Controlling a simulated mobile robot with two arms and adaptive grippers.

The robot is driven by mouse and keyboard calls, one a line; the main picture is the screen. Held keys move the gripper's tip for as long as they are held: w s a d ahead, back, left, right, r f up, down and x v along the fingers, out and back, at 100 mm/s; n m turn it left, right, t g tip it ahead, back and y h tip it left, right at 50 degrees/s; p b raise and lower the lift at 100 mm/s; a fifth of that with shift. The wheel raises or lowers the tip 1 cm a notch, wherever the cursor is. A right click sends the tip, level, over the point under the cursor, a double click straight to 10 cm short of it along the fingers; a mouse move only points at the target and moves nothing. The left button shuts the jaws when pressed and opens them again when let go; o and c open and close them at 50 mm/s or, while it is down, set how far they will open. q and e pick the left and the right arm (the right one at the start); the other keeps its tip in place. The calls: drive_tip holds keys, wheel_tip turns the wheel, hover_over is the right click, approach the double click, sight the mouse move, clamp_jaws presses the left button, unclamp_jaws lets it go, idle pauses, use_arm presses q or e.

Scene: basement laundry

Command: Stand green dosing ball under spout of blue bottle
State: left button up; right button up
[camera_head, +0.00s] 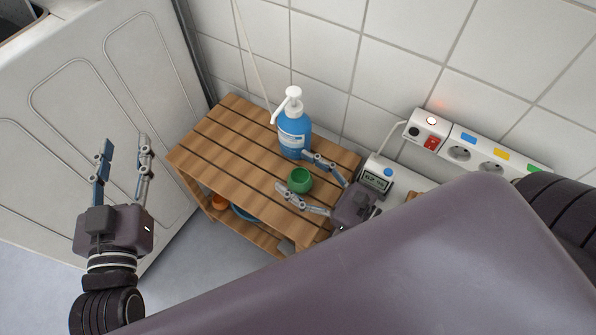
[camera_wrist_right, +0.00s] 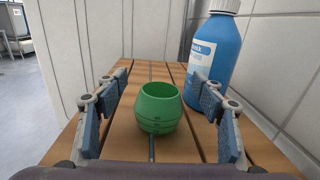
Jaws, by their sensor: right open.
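The green dosing ball (camera_head: 300,181) is an open-topped round cup standing upright on the slatted wooden bench (camera_head: 218,148). The blue bottle (camera_head: 294,137) with a white pump head stands upright behind it, near the wall; its spout points left in the head view. My right gripper (camera_head: 314,178) is open, its fingers on either side of the ball. In the right wrist view the ball (camera_wrist_right: 158,107) sits between the spread fingers with gaps on both sides, and the bottle (camera_wrist_right: 214,62) stands beyond the right finger, its top cut off. My left gripper (camera_head: 122,146) is open and empty, away from the bench.
A small device with a display (camera_head: 377,178) stands right of the bench. A power strip (camera_head: 470,150) is on the tiled wall. A white panelled appliance (camera_head: 110,80) stands at left.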

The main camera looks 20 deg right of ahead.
sight(298, 175)
drive_tip(key=o, duration=0.8)
drive_tip(key=shift+o, duration=0.6)
drive_tip(key=shift+r, duration=0.15)
wheel_tip(298, 175, up, 10)
drive_tip(key=shift+f, duration=0.2)
